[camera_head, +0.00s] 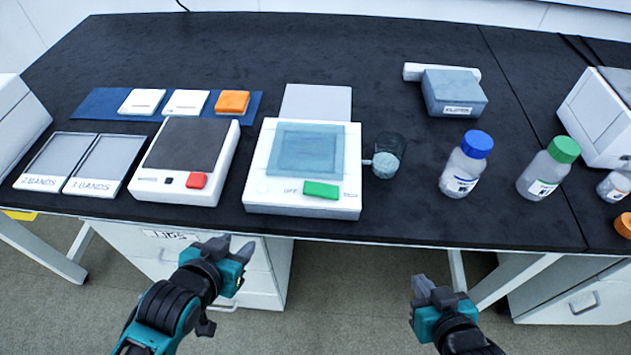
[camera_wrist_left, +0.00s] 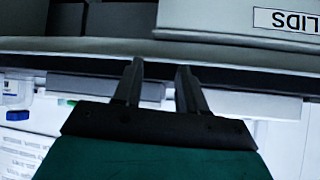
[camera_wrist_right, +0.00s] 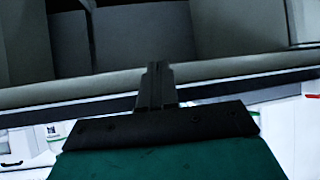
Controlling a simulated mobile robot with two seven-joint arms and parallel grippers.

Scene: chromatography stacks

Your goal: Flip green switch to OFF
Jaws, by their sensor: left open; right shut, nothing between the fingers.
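The green switch (camera_head: 321,190) is a green rocker on the front right of a white device (camera_head: 254,196) with a blue-grey window on top. The word OFF is printed just left of the switch; the label to its right is too small to read surely. My left gripper (camera_head: 232,249) is open and empty, in front of the bench edge, left of and nearer than the switch. It also shows open in the left wrist view (camera_wrist_left: 160,75). My right gripper (camera_head: 432,287) is shut and empty, right of the switch and in front of the bench; its fingers touch in the right wrist view (camera_wrist_right: 155,70).
A second white device (camera_head: 150,186) with a red switch (camera_head: 197,180) stands to the left. A glass beaker (camera_head: 388,150) stands close to the right of the green-switch device. Blue-capped (camera_head: 465,165) and green-capped (camera_head: 545,170) bottles stand further right. The bench front edge (camera_head: 400,238) lies between grippers and devices.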

